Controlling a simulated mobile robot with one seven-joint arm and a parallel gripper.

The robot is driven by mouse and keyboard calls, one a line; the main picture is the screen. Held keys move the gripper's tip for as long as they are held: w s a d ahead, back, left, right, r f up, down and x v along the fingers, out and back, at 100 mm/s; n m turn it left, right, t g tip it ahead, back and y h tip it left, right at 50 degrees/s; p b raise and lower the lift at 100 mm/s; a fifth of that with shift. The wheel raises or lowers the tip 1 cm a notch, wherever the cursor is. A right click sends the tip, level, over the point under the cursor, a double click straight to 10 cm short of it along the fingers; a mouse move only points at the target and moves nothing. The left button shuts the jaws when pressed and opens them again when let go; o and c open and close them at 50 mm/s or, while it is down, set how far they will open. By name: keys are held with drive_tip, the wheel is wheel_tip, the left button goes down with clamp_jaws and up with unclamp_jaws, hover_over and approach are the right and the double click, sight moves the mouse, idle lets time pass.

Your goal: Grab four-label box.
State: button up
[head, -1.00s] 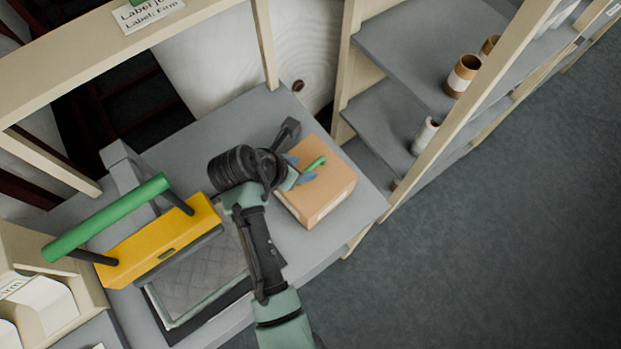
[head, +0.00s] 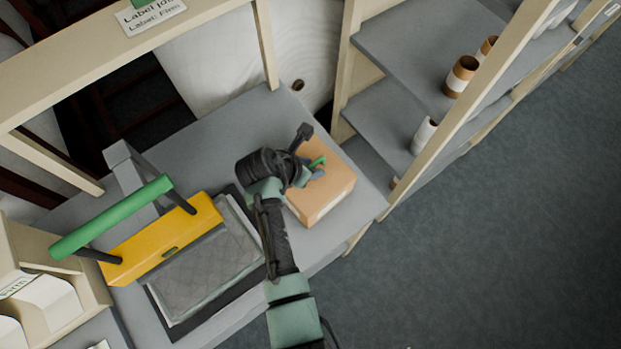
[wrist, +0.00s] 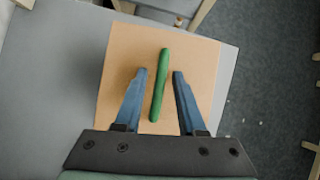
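An orange-brown cardboard box (head: 328,197) sits on the right end of the grey worktable, with a pale label patch on its front side. It also fills the middle of the wrist view (wrist: 205,70). A green bar (wrist: 159,85) shows on top of the box, like a handle. My gripper (wrist: 159,75) is open, with its blue fingers on either side of the green bar and a gap on both sides. In the head view my gripper (head: 314,168) is over the box top, partly hidden by my wrist. Whether the box carries four labels cannot be told.
A yellow tool with a green handle (head: 112,216) stands left on the table (head: 210,148), beside a grey quilted pad (head: 205,277). Shelves with several rolls (head: 461,76) stand at the right. A wooden frame with a label card (head: 150,14) is at the back.

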clamp_jaws()
idle(1.2)
